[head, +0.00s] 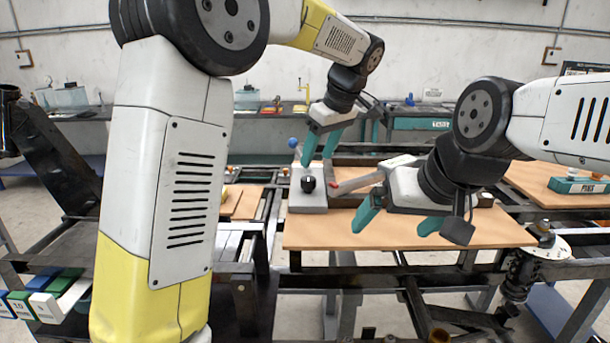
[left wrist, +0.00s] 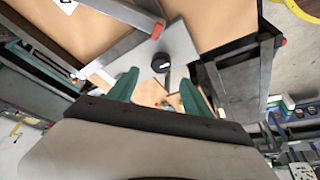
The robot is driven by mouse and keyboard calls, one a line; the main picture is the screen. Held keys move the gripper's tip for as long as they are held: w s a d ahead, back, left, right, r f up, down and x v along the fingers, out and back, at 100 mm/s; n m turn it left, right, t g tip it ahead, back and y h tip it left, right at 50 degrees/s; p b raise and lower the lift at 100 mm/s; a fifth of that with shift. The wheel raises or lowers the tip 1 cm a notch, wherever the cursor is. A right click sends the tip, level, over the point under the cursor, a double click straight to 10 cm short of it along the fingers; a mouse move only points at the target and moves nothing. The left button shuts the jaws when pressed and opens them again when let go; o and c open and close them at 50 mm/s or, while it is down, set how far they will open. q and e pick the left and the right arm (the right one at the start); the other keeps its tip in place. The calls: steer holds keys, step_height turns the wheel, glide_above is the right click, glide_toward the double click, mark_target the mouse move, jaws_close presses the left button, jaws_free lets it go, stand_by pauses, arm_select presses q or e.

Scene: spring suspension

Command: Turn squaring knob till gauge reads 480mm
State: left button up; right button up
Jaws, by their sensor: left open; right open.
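A black round knob (head: 308,184) sits on a light grey block (head: 308,198) at the left end of the wooden board. In the left wrist view the knob (left wrist: 161,63) has a white mark and lies beyond my fingertips, on the grey plate (left wrist: 180,48). My left gripper (head: 320,158) is open and empty, pointing down above and behind the knob in the head view. It also shows in the left wrist view (left wrist: 158,92) with its teal fingers apart. My right gripper (head: 398,226) is open and empty over the board, right of the knob. I cannot make out a gauge reading.
A red-tipped bar (head: 352,184) lies between the grey block and my right gripper. The wooden board (head: 310,236) rests on a dark metal frame. A teal box labelled PINS (head: 578,185) stands at the right. A blue ball (head: 292,142) stands near my left gripper.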

mark_target(308, 178)
arm_select(q)
steer(key=x, duration=0.7)
steer(key=shift+a+f, duration=0.1)
steer(key=shift+c, duration=0.5)
jaws_close()
